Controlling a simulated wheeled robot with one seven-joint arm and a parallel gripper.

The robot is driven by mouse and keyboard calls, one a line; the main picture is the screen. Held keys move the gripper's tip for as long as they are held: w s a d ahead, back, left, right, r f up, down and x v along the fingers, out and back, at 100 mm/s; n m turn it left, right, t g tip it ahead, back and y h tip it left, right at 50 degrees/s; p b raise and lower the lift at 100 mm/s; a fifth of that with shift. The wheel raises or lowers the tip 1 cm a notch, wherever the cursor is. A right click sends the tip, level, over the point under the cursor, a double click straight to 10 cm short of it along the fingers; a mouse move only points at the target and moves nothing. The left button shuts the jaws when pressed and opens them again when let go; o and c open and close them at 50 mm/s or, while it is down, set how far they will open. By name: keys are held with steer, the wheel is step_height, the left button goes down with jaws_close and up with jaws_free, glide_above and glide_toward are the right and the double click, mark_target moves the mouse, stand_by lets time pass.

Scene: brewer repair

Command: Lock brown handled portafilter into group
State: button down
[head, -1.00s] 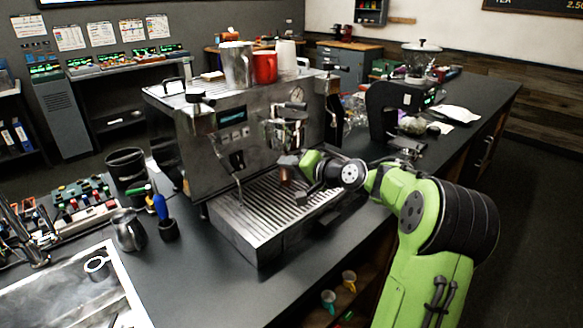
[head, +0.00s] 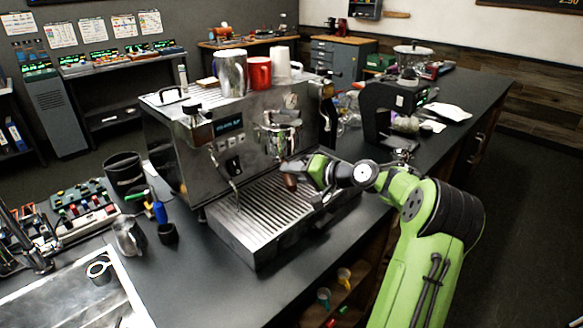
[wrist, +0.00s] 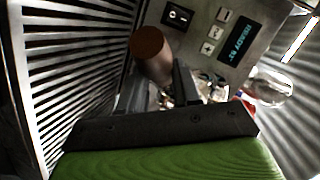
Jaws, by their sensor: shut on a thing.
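The brown handle of the portafilter (head: 290,181) shows below the group (head: 278,122) of the steel espresso machine (head: 205,150), above the drip tray. In the wrist view the round brown handle end (wrist: 151,46) sticks out past my fingers. My gripper (head: 305,168) is shut on this handle, in front of the machine on its right side. It also shows in the wrist view (wrist: 158,92), with dark fingers on the handle. The portafilter's metal head is mostly hidden, and I cannot tell whether it is seated in the group.
The slatted drip tray (head: 245,222) lies under the group. A steel pitcher (head: 232,72), a red mug (head: 259,72) and white cups (head: 280,64) stand on the machine. A grinder (head: 395,105) stands behind to the right. The counter (head: 190,275) is clear in front.

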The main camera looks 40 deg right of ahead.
steer(key=shift+d+r+n+y+p, duration=0.2)
steer(key=shift+d+n+y+p, duration=0.2)
steer(key=shift+p, duration=0.45)
steer(key=d+n+g+y+p, duration=0.1)
steer(key=p, duration=0.3)
steer(key=shift+s+d+y, duration=0.1)
steer(key=shift+s+y, duration=0.05)
steer(key=shift+y, duration=0.15)
steer(key=shift+d+n+p, duration=0.15)
steer(key=shift+n+p, duration=0.15)
steer(key=shift+p, duration=0.35)
steer(key=shift+d+y+p, duration=0.1)
steer(key=shift+y+p, duration=0.3)
steer(key=shift+p, duration=0.35)
steer(key=n+p, duration=0.1)
steer(key=p, duration=0.2)
steer(key=shift+d+r+g+y, duration=0.1)
steer(key=shift+d+g+y, duration=0.3)
steer(key=shift+d+p, duration=0.2)
steer(key=shift+p, duration=0.5)
